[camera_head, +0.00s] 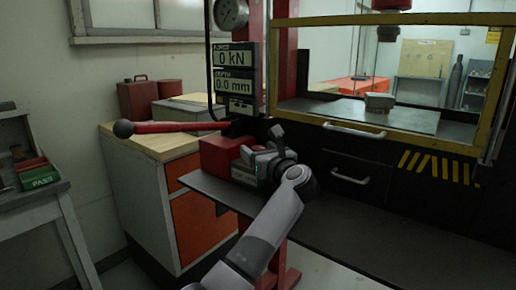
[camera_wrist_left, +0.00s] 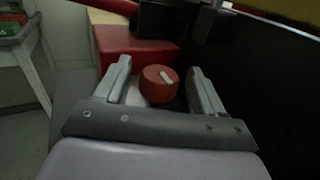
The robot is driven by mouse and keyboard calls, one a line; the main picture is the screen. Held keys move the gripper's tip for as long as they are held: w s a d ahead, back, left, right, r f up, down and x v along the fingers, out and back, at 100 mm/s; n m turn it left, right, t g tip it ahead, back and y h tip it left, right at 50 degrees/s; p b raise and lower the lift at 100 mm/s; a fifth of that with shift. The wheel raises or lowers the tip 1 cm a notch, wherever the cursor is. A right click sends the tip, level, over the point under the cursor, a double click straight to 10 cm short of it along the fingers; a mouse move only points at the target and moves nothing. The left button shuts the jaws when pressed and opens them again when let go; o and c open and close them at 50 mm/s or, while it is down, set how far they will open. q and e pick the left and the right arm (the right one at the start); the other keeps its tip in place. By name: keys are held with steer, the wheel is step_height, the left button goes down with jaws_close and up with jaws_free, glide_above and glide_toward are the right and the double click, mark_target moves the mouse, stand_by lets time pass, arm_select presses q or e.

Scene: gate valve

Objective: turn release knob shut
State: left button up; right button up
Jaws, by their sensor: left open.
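The release knob (camera_wrist_left: 153,88) is a round red knob with a pale pointer mark slanting across its face. In the left wrist view it sits between the two fingers of my left gripper (camera_wrist_left: 160,67), with a gap on each side. The gripper is open and I see no finger touching the knob. In the head view my left gripper (camera_head: 262,150) is at the red pump block (camera_head: 217,153), and the gripper and wrist hide the knob. The red block also shows in the left wrist view (camera_wrist_left: 130,45). My right gripper is not in view.
A red lever (camera_head: 170,127) with a dark ball end reaches left above the block. Displays (camera_head: 234,69) read 0 kN and 0.0 mm. A yellow-framed press guard (camera_head: 420,140) stands to the right. A dark shelf (camera_head: 350,235) lies in front; a wooden-topped cabinet (camera_head: 150,145) is at left.

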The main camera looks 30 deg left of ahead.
arm_select(q)
steer(key=shift+w+a, duration=0.25)
steer(key=shift+a, duration=0.2)
steer(key=c, duration=1)
steer(key=shift+o, duration=0.2)
steer(key=m+t+h+p, duration=0.4)
steer(key=t+p, duration=0.1)
steer(key=p, duration=0.1)
steer(key=shift+r+m+h+p, duration=0.15)
steer(key=shift+m+h+p, duration=0.15)
steer(key=shift+h, duration=0.1)
steer(key=shift+m+t+h+p, duration=0.5)
steer(key=shift+m+t+h, duration=0.1)
steer(key=shift+h, duration=0.2)
steer(key=shift+f+m+t+h+p, duration=0.15)
steer(key=shift+m+t+h, duration=0.25)
steer(key=shift+m+h, duration=0.5)
steer(key=shift+f+m+t+h+p, duration=0.1)
steer(key=shift+m+t+h+p, duration=0.3)
steer(key=shift+h, duration=0.8)
steer(key=shift+m+t+h, duration=0.3)
steer(key=shift+m+h, duration=1.5)
steer(key=shift+h, duration=0.8)
steer(key=shift+m+h, duration=1.3)
steer(key=shift+h, duration=0.7)
steer(key=shift+d+g+h, duration=0.1)
steer(key=shift+g+h, duration=0.2)
steer(key=shift+g, duration=0.1)
steer(key=o, duration=1)
steer(key=shift+c, duration=0.2)
